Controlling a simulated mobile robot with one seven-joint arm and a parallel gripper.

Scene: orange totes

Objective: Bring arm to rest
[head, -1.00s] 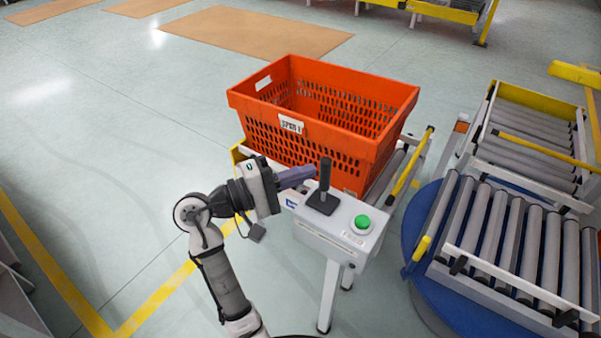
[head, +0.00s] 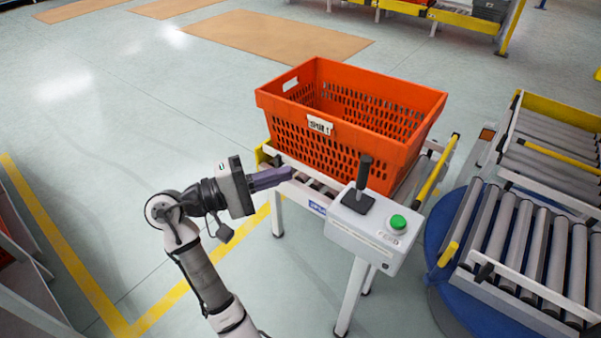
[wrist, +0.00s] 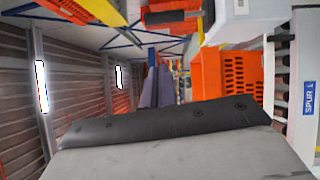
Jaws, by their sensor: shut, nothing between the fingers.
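My gripper (head: 287,175) is shut and empty in the head view. Its purple-grey fingers point right, toward the roller stand that bears the orange tote, and stop left of the control box. The fingers also show in the wrist view (wrist: 157,88), close together beyond the dark edge of the gripper body. My arm reaches up from the bottom of the head view and bends at the elbow.
An orange tote (head: 345,155) sits on the stand. The control box (head: 365,232) carries a black lever (head: 361,180) and a green button (head: 397,222). Roller conveyors (head: 525,250) stand on a blue turntable (head: 437,225) at right. Open floor lies at left.

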